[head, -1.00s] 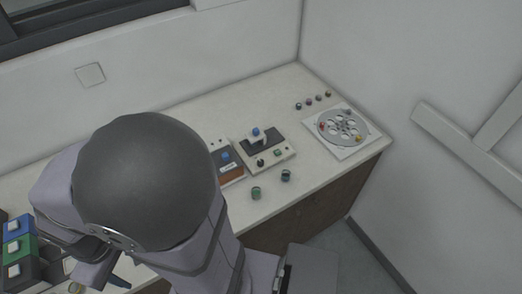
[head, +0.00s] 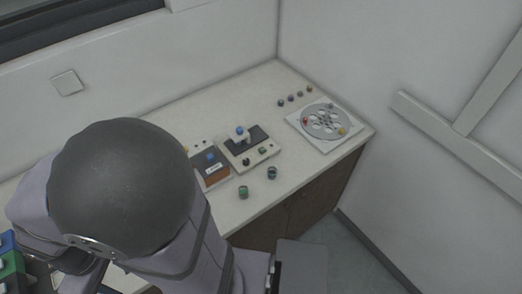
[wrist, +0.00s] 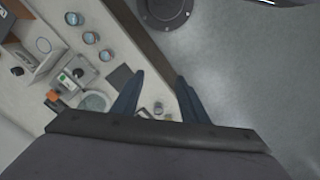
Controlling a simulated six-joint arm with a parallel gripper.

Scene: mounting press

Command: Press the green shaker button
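In the head view, a pale device (head: 239,158) with a dark top plate and a blue knob stands on the bench. A small green button (head: 262,150) sits on its front, beside a black knob. In the wrist view, a green patch (wrist: 62,78) shows on a grey device (wrist: 76,74) left of my fingers; I cannot tell whether it is the same button. My gripper (wrist: 157,88) has its two dark blue fingers spread apart with nothing between the tips. The fingers are hidden behind my arm in the head view.
A brown-and-blue box (head: 211,169) stands left of the device. Two small cups, one green (head: 243,192) and one dark (head: 272,173), stand before it. A white-based disc unit (head: 325,127) lies at the bench's right end. Coloured boxes (head: 10,263) sit lower left.

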